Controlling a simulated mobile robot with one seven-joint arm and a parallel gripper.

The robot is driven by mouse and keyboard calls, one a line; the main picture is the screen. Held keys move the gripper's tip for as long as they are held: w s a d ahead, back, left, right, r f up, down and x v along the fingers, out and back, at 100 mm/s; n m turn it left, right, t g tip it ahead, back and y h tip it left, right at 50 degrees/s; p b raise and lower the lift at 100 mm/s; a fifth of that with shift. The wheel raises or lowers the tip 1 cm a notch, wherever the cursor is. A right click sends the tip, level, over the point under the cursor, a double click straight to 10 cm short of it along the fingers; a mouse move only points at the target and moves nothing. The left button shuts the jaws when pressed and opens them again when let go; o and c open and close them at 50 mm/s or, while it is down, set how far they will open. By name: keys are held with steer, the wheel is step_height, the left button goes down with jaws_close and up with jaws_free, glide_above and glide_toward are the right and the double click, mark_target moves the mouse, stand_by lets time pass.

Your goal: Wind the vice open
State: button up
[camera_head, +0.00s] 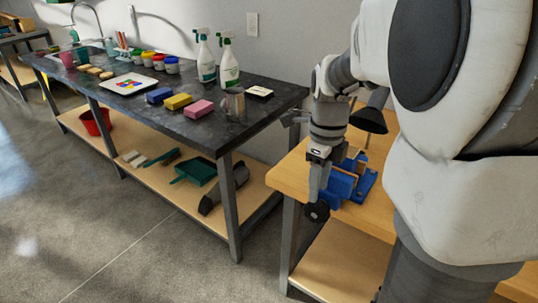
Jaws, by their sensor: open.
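The blue vice (362,187) sits on the wooden workbench (378,217) at its left front corner. A dark round part (317,212) shows at the vice's front, out past the bench edge. My gripper (318,186) points down just above this round part and in front of the vice's jaws. Its jaws are open, but I see them edge-on. I cannot tell whether the fingers touch the round part. My wrist and fingers hide part of the vice, and the vice's jaw gap is hard to make out.
A dark-topped table (190,127) stands to the left, holding spray bottles (229,62), sponges (178,101), paint pots and a tray. Its lower shelf holds a green dustpan (196,171) and a red bucket (95,121). A dark lamp-like shade (369,120) stands close behind my wrist. Floor between the benches is clear.

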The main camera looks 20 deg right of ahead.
mark_target(316, 204)
step_height(316, 204, down, 6)
steer(key=shift+f+b, duration=0.1)
steer(key=shift+b, duration=0.8)
steer(key=shift+c, duration=0.3)
jaws_close()
